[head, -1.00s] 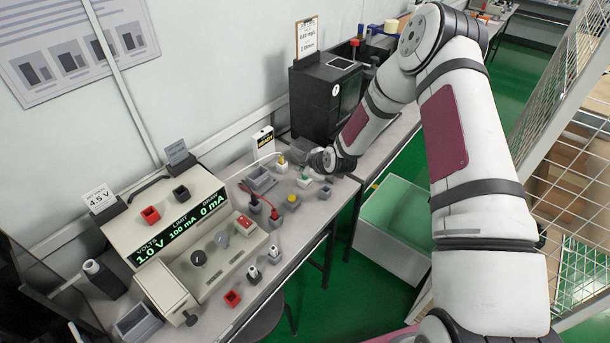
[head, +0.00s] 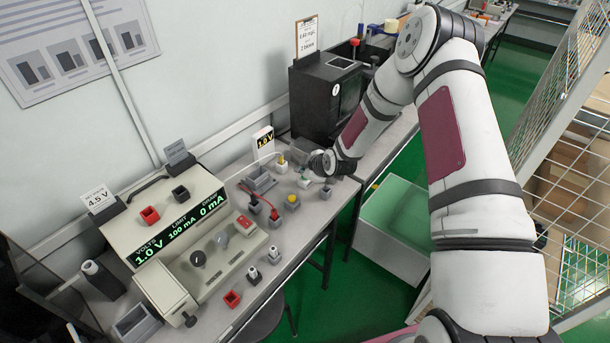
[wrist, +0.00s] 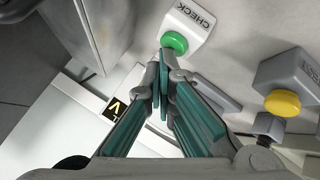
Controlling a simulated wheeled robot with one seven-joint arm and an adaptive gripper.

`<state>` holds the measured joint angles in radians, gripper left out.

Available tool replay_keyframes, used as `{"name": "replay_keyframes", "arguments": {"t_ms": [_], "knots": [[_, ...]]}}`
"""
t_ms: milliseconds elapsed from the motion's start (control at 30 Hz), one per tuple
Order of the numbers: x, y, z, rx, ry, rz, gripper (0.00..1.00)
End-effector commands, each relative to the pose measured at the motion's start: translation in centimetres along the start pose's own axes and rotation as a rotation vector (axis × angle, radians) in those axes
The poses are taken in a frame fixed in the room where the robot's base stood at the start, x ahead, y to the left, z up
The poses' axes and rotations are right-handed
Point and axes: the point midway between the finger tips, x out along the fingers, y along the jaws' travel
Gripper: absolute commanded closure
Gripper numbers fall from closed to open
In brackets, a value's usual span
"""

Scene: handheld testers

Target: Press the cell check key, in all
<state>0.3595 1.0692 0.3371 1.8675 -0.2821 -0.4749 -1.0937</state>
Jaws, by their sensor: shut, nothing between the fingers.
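The cell check key is a green round button (wrist: 174,42) on a white block marked CHECK (wrist: 188,22) in the wrist view. My gripper (wrist: 164,62) is shut with nothing between its fingers. Its tips are right at the near edge of the green button. I cannot tell whether they touch it or how far it is pressed. In the head view my gripper (head: 309,179) is low over the bench, and it and the arm partly hide the key. A small white meter (head: 263,142) behind it shows yellow digits that look like 1.0 V.
A yellow button (wrist: 283,102) on a grey block stands to the right in the wrist view. Red-lead sockets (head: 273,212) and a grey tray (head: 262,180) are nearby. The large supply unit (head: 165,222) reads 1.0 V, 100 mA limit and 0 mA. A black machine (head: 322,98) stands behind.

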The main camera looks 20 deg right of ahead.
Motion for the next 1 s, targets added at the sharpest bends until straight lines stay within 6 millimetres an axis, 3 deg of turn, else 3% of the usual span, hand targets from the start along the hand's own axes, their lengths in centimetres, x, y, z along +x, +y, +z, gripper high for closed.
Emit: {"name": "replay_keyframes", "arguments": {"t_ms": [1000], "knots": [[-1.8, 1.2, -1.2, 0.000, 0.000, 0.001, 1.00]]}}
